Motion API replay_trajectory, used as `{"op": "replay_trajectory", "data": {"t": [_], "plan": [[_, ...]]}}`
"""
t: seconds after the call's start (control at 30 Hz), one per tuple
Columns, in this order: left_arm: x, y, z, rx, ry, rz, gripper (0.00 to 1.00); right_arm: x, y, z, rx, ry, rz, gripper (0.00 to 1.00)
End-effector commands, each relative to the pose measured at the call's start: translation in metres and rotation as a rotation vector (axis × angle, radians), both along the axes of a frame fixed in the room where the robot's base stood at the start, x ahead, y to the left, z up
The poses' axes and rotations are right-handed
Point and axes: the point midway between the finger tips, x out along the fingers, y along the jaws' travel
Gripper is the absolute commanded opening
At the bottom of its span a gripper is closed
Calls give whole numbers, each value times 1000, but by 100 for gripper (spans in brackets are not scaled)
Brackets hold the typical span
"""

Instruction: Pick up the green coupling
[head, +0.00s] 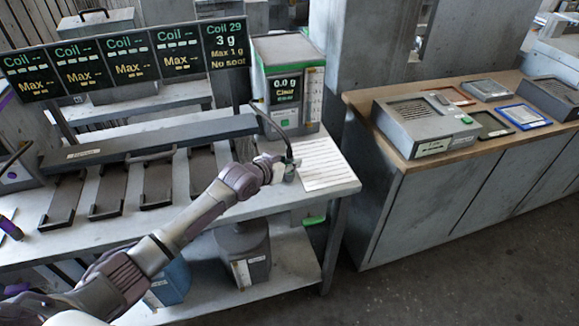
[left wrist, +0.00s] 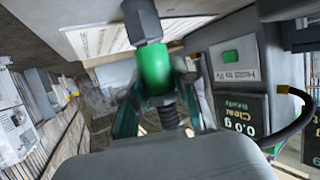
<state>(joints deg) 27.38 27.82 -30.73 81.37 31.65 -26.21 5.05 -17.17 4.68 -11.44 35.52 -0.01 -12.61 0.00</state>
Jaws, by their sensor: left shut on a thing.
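The green coupling (left wrist: 155,68) shows large in the left wrist view, with a grey hexagonal end above it and a dark ribbed part below. My left gripper (left wrist: 160,92) is shut on it, with a finger on each side. In the head view my left gripper (head: 283,169) is over the right end of the grey bench, by the printed sheet. The coupling is too small there to make out clearly. My right gripper is not in view.
A green-topped machine (head: 288,85) reading 0.0 g stands behind the gripper, with a black hose (head: 279,125) curving close by. The printed sheet (head: 325,163) lies at the bench's right. Dark trays (head: 158,183) line the bench. A wooden-topped cabinet (head: 450,165) stands right.

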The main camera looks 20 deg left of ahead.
Motion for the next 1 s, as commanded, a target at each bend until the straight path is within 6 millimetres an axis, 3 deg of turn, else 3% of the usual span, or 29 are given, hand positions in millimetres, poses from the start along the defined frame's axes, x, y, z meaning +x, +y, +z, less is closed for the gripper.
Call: {"op": "replay_trajectory", "data": {"t": [0.47, 0.73, 1.0], "plan": [[0, 0, 6, 0, -3, 0, 0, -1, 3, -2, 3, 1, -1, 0], [1, 0, 45, 0, -9, -1, 0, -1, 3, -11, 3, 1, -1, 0], [-21, -62, 79, -5, -6, -4, 0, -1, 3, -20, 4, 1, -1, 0]]}}
